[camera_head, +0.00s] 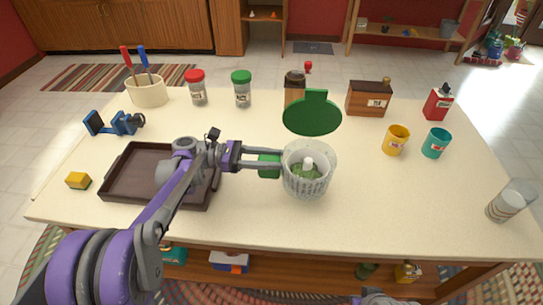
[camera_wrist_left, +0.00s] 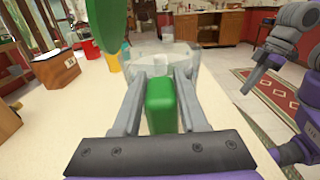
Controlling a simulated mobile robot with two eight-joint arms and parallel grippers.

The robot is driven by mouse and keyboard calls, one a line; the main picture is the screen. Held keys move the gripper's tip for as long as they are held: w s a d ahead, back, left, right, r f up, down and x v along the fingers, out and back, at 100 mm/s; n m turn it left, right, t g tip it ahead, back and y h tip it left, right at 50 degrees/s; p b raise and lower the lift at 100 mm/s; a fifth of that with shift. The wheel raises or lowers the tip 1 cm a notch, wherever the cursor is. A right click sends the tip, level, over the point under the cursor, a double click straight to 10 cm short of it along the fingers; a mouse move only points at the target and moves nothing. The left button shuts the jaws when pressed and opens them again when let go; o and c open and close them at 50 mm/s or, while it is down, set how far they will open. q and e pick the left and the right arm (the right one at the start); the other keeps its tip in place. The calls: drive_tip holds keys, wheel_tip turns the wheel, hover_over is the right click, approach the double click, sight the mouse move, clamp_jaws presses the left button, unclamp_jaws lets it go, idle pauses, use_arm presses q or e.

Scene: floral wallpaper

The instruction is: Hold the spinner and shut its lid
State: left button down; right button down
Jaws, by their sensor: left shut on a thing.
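The spinner (camera_head: 306,184) is a clear round bowl with a slotted basket and green contents, standing upright on the table. Its green lid (camera_head: 312,117) is tilted up at the back, open. A green handle (camera_head: 269,165) sticks out from the bowl's left side. My left gripper (camera_head: 268,164) is shut on this handle; in the left wrist view the green handle (camera_wrist_left: 160,105) sits between both fingers, with the clear bowl (camera_wrist_left: 165,58) just beyond. The lid edge (camera_wrist_left: 107,25) hangs at upper left there. My right arm shows at the right of the wrist view, its gripper (camera_wrist_left: 247,88) unclear.
A dark tray (camera_head: 125,165) lies under my left arm. Behind the spinner stand jars (camera_head: 242,92), a brown grinder (camera_head: 294,90) and a wooden box (camera_head: 368,100). Yellow (camera_head: 395,141) and teal (camera_head: 435,144) cups stand right. The table front right of the spinner is clear.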

sight(271, 172)
use_arm(q)
drive_tip(key=shift+f+b, duration=1.4)
drive_tip(key=shift+f, duration=1.15)
drive_tip(key=shift+c, duration=2.2)
unclamp_jaws()
clamp_jaws()
